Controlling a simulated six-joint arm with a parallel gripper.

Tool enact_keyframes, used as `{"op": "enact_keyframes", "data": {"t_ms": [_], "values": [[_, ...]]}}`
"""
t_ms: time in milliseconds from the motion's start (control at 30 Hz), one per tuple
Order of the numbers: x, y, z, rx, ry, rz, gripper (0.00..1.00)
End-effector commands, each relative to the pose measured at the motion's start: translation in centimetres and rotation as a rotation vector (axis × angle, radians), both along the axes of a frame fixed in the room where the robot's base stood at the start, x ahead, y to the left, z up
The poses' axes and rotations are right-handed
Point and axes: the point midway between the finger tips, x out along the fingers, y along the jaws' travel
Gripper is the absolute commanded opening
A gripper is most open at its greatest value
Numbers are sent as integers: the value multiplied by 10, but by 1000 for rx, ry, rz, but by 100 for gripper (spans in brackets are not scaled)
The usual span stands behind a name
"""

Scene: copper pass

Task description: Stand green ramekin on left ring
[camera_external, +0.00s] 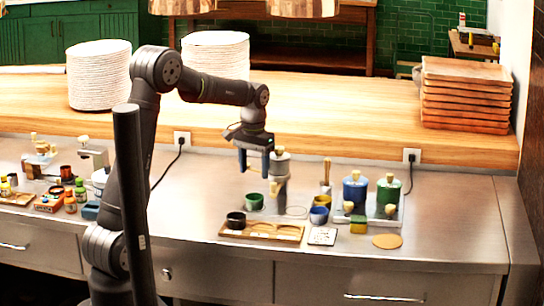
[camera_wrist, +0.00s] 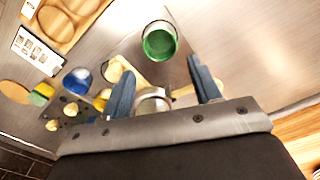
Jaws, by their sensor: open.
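The green ramekin (camera_external: 254,201) stands upright on the steel counter, behind the wooden board (camera_external: 289,235). In the wrist view the ramekin (camera_wrist: 160,40) shows just beyond and between my fingertips, with its green inside visible. My gripper (camera_external: 254,168) is open and empty, above the ramekin and apart from it; both fingers show in the wrist view (camera_wrist: 160,66). The board has round recesses, and its corner shows in the wrist view (camera_wrist: 66,43). A black ramekin (camera_external: 236,220) stands at the board's left end. A faint thin ring outline (camera_external: 297,212) also shows on the counter.
A blue ramekin (camera_external: 318,215), a patterned card (camera_external: 322,236), a cork disc (camera_external: 387,241) and a green-yellow sponge (camera_external: 358,224) are to the right. Blue (camera_external: 355,190) and green (camera_external: 388,195) canisters stand behind them. A grey-topped device (camera_external: 280,165) is close beside my gripper.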

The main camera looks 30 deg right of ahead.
Motion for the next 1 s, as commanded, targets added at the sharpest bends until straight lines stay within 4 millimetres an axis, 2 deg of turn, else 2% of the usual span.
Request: {"op": "enact_keyframes", "data": {"t_ms": [100, 233, 633, 833, 1000], "values": [[0, 0, 21, -3, -1, 0, 57], [0, 0, 32, -1, 0, 0, 57], [0, 0, 36, 1, 0, 0, 57], [0, 1, 23, 4, 2, 0, 57], [0, 1, -8, 6, 2, 0, 57]]}}
